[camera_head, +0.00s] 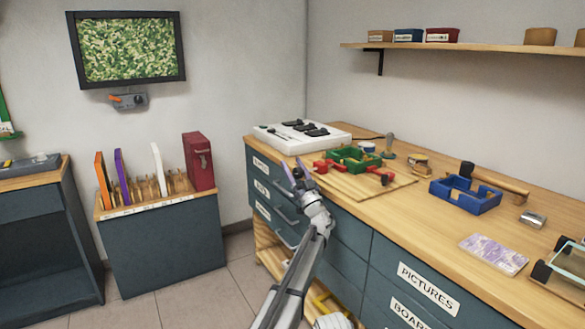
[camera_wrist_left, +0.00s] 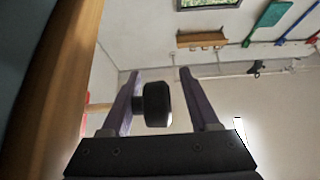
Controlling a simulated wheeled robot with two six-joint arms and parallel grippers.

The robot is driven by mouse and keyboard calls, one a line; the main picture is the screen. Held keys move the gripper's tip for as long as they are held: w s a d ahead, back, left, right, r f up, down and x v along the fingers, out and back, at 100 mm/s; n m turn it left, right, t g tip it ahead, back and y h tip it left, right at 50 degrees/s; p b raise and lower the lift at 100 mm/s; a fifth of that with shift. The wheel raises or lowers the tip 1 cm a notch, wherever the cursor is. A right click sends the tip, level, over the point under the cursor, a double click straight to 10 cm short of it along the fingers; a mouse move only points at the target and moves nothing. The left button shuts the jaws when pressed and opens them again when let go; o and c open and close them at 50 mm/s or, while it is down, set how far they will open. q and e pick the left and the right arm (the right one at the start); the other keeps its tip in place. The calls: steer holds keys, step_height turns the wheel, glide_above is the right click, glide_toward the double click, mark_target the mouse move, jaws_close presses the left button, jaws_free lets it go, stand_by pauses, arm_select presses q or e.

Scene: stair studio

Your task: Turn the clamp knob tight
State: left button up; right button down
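My left gripper (camera_head: 292,170) is at the front edge of the wooden bench, beside a red clamp part (camera_head: 321,167) next to a green tray-like frame (camera_head: 357,158). In the left wrist view a black round knob (camera_wrist_left: 157,104) sits between the two purple fingers of my left gripper (camera_wrist_left: 160,74). The fingers are apart. The knob is close to the left finger, with a clear gap to the right finger; I cannot tell whether it touches the left one. In the head view I cannot make out the knob. My right gripper is not in view.
A wooden board (camera_head: 365,186) lies under the green frame. A white panel with black parts (camera_head: 302,136) stands behind. A blue tray (camera_head: 466,195) and a purple patterned pad (camera_head: 493,254) are further right. Drawer fronts (camera_head: 345,232) drop below the bench edge. The floor at left is clear.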

arm_select(q)
steer(key=shift+d, duration=0.1)
steer(key=shift+s+d+f+b, duration=0.25)
steer(key=shift+s+f+b, duration=0.1)
steer(key=shift+f+b, duration=0.05)
steer(key=b+v, duration=0.3)
steer(key=v, duration=0.3)
steer(key=shift+s+b, duration=0.3)
steer(key=shift+b, duration=0.05)
steer(key=shift+d+f, duration=0.15)
